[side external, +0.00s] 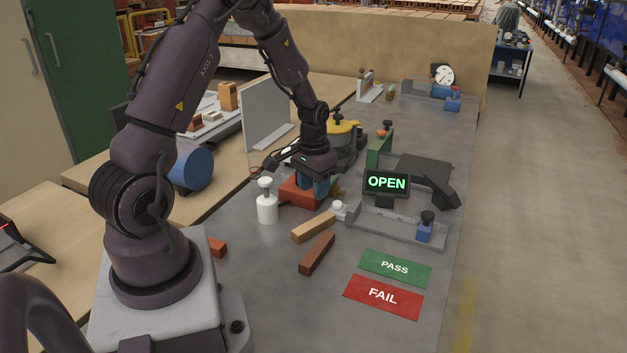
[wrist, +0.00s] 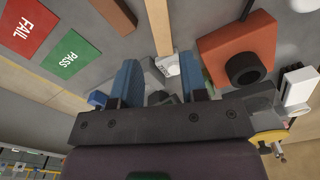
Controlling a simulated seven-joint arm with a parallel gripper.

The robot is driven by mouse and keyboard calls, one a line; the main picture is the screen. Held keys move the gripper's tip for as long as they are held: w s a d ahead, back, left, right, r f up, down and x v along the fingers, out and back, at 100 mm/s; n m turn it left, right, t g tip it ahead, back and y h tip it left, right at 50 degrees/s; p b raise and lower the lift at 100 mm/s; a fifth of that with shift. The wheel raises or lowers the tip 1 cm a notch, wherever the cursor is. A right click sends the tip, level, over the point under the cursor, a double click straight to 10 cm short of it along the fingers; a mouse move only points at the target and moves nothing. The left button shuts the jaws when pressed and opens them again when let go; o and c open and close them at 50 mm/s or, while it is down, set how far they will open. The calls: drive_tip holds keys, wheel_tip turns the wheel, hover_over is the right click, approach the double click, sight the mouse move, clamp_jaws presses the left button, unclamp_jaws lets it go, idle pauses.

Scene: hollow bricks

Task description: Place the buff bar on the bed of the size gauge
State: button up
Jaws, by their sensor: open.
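The buff bar (side external: 314,227) lies flat on the grey bench, beside a brown bar (side external: 317,254). In the wrist view, the buff bar (wrist: 158,25) points toward the space between my fingers. My gripper (side external: 314,188) is open, with its blue fingers beside the orange-red block and away from the buff bar. The wrist view also shows the open, empty gripper (wrist: 161,72). A long grey bed with a blue stop, which looks like the size gauge (side external: 385,228), lies right of the bars. A second gauge with a dial (side external: 443,75) stands at the back.
An orange-red block with a black round part (wrist: 236,55) sits by my gripper. A white bottle (side external: 267,207) stands left of the bars. An "OPEN" display (side external: 386,182) stands behind the grey bed. Green PASS (side external: 395,267) and red FAIL (side external: 383,296) plates lie in front.

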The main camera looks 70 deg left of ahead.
drive_tip(key=d+r+m+t, duration=0.1)
drive_tip(key=d+r, duration=0.4)
drive_tip(key=r, duration=0.5)
drive_tip(key=s+d+r+m+t, duration=0.3)
drive_tip(key=s+d+r+t, duration=0.1)
drive_tip(key=s+d+r, duration=0.7)
drive_tip(key=d+r, duration=0.3)
drive_tip(key=d, duration=0.2)
drive_tip(key=shift+d, duration=0.15)
drive_tip(key=shift+o, duration=0.2)
drive_tip(key=shift+s+d+m+t, duration=0.2)
drive_tip(key=shift+s+m+t, duration=0.1)
drive_tip(key=shift+s, duration=0.15)
drive_tip(key=shift+r, duration=0.1)
